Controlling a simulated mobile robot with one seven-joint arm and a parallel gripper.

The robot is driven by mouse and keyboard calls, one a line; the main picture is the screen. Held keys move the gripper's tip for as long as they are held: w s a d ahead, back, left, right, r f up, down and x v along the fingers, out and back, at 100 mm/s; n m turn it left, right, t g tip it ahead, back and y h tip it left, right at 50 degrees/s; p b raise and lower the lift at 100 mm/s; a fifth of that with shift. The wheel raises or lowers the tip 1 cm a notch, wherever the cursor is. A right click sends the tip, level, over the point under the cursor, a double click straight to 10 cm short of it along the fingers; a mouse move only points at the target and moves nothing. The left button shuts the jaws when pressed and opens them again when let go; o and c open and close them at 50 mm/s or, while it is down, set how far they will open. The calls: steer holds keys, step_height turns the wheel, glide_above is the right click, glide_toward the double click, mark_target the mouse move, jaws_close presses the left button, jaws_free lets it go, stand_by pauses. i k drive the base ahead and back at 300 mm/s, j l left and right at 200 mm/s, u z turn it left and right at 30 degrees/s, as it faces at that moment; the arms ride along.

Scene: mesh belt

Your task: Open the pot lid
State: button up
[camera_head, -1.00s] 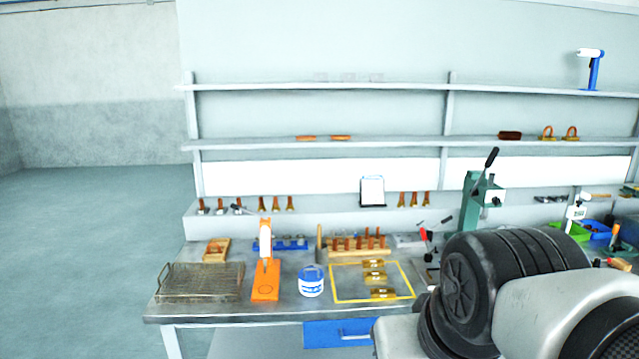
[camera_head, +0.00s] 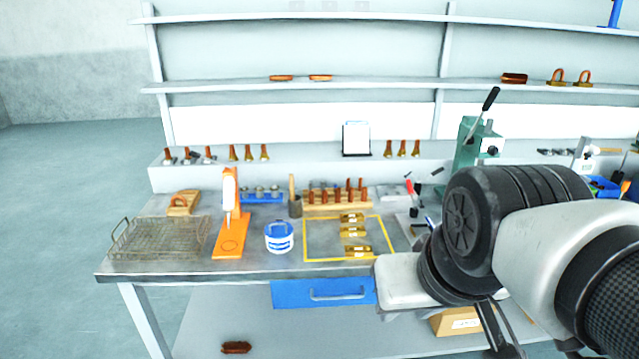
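The pot (camera_head: 280,243) is a small white tub with a blue band, standing upright on the workbench between an orange stand and a yellow-outlined area. Its blue lid (camera_head: 278,229) sits on top and looks closed. My arm fills the right side of the view, well apart from the pot. Slim dark parts of my gripper (camera_head: 497,330) show below the arm at the lower right, past the bench's front edge. Its fingertips are not clear, so I cannot tell whether it is open or shut. Nothing of mine touches the pot.
An orange stand (camera_head: 231,235) rises left of the pot, with a wire basket (camera_head: 160,238) beyond it. Brass pieces (camera_head: 353,232) lie inside the yellow outline at right. A wooden rack (camera_head: 338,205) stands behind. A blue drawer (camera_head: 323,292) hangs under the bench.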

mark_target(277, 230)
steer(key=i+l, duration=0.2)
steer(key=i, duration=0.15)
steer(key=k, duration=0.55)
steer(key=i+j, duration=0.2)
steer(key=i, duration=0.4)
steer(key=i+j, duration=0.2)
steer(key=i, duration=0.35)
steer(key=j+u, duration=0.05)
